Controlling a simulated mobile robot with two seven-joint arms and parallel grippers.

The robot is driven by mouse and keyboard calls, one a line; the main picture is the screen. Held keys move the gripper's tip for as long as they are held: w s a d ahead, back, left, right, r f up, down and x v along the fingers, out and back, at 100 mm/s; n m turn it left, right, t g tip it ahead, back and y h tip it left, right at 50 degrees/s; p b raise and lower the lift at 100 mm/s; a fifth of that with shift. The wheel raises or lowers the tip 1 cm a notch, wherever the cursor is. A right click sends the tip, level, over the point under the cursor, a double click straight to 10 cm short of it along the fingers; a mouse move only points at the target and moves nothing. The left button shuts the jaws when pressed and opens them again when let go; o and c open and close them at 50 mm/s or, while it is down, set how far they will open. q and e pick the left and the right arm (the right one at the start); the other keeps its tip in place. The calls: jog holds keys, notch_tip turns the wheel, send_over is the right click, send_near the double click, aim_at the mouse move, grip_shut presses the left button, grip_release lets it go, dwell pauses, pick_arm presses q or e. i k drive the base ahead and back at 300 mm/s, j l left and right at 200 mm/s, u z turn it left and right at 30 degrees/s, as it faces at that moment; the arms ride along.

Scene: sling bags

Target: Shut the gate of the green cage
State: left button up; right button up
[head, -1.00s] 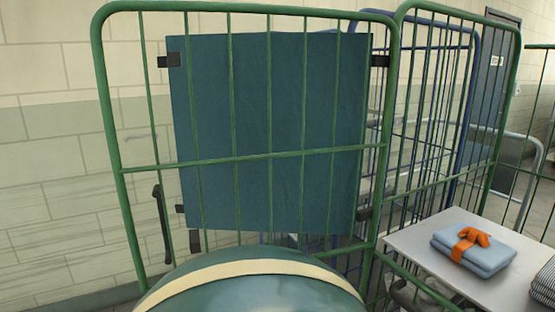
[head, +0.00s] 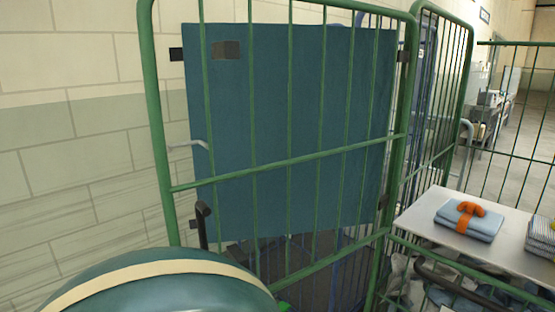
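The green cage's gate (head: 291,161) is a barred green frame across the middle of the head view. Its right side meets the cage's corner upright, and its left edge stands out toward the block wall, away from the cage's shelf, so it looks open. The green cage (head: 443,105) continues to the right with barred sides. A teal sheet or panel (head: 300,110) with dark clips shows behind the gate's bars; I cannot tell what it is fixed to. Neither of my grippers is in view.
A rounded dark green thing with a cream band (head: 165,287) covers the lower left. A pale shelf (head: 428,215) at right holds folded blue cloth with an orange strap (head: 468,220) and striped cloth (head: 541,235). A blue cage (head: 366,20) stands behind. The block wall (head: 75,130) is left.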

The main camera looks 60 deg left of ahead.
aim_at(227, 50)
jog(key=k+j, duration=0.3)
jog(key=j, duration=0.15)
jog(key=k+j, duration=0.3)
jog(key=j, duration=1.2)
jog(key=i+u, duration=0.05)
